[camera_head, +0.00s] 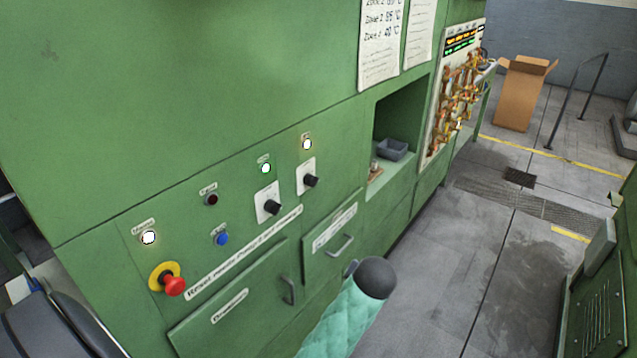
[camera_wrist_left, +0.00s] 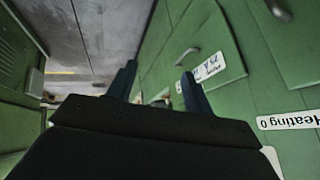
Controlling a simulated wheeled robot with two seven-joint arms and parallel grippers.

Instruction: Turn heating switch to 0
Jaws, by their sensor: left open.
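Two black rotary switches sit on white plates on the green machine front in the head view: a left one (camera_head: 272,207) and a right one (camera_head: 310,181). Their small labels are too blurred to tell which is heating. A label strip ending in "Heating 0" runs below them and shows upside down in the left wrist view (camera_wrist_left: 292,120). My left gripper (camera_wrist_left: 157,88) is open and empty in the left wrist view, its two dark fingers pointing along the green drawer fronts. No switch shows between them. My right gripper is not in view.
Beside the switches are a red emergency button (camera_head: 173,286), a blue button (camera_head: 221,238) and several lamps. Drawer handles (camera_head: 289,291) stick out below. A teal padded shape with a dark round end (camera_head: 376,278) stands in front of the drawers.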

